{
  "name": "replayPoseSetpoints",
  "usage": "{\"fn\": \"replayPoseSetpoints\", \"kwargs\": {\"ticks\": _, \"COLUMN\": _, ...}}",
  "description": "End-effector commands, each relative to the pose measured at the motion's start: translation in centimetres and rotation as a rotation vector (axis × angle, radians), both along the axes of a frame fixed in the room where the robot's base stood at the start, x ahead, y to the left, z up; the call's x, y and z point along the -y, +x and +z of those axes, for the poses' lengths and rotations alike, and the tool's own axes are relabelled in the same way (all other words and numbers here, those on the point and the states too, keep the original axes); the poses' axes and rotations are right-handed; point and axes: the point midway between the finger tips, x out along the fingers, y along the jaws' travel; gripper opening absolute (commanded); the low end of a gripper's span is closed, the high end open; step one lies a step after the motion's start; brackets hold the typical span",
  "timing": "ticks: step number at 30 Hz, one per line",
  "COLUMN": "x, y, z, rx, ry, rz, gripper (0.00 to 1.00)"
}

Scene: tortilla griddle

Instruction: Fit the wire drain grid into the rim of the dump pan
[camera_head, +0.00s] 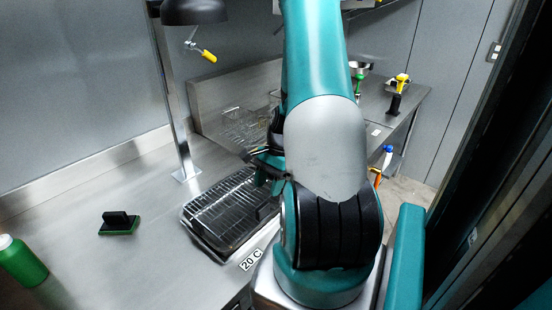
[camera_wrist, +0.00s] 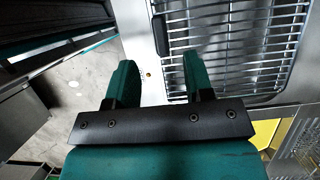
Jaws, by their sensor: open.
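The wire drain grid (camera_head: 232,205) lies over the dump pan (camera_head: 192,232) on the steel counter in the head view. Its bars also show in the wrist view (camera_wrist: 240,45), with a dark block (camera_wrist: 160,36) at its near edge. I cannot tell whether the grid sits fully inside the pan's rim all round. My gripper (camera_wrist: 160,80) is open, with nothing between its two teal fingers. In the wrist view the fingers are beside the grid's edge, over a strip of bare steel. In the head view my arm hides part of the gripper and the pan's right side.
A black scraper block (camera_head: 119,224) with a green base and a green bottle (camera_head: 20,262) stand on the left counter. A lamp post (camera_head: 178,110) rises behind the pan. Wire baskets (camera_head: 240,125) stand further back. The counter left of the pan is mostly clear.

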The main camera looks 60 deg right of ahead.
Motion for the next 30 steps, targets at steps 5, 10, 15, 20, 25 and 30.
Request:
{"fn": "replayPoseSetpoints", "kwargs": {"ticks": 5, "x": 1.8, "y": -0.4, "z": 4.1, "rx": 0.003, "ry": -0.008, "rz": -0.002, "gripper": 0.48}}
{"fn": "replayPoseSetpoints", "kwargs": {"ticks": 10, "x": 3.0, "y": -0.7, "z": 7.1, "rx": 0.002, "ry": -0.005, "rz": -0.001, "gripper": 0.48}}
{"fn": "replayPoseSetpoints", "kwargs": {"ticks": 15, "x": 3.6, "y": -0.9, "z": 8.8, "rx": 0.000, "ry": -0.001, "rz": -0.001, "gripper": 0.48}}
{"fn": "replayPoseSetpoints", "kwargs": {"ticks": 20, "x": 3.7, "y": -0.9, "z": 9.2, "rx": 0.000, "ry": 0.000, "rz": 0.000, "gripper": 0.48}}
{"fn": "replayPoseSetpoints", "kwargs": {"ticks": 25, "x": 3.7, "y": -0.9, "z": 9.1, "rx": -0.001, "ry": 0.000, "rz": 0.000, "gripper": 0.48}}
{"fn": "replayPoseSetpoints", "kwargs": {"ticks": 30, "x": 3.7, "y": -0.9, "z": 9.1, "rx": 0.000, "ry": 0.000, "rz": 0.000, "gripper": 0.48}}
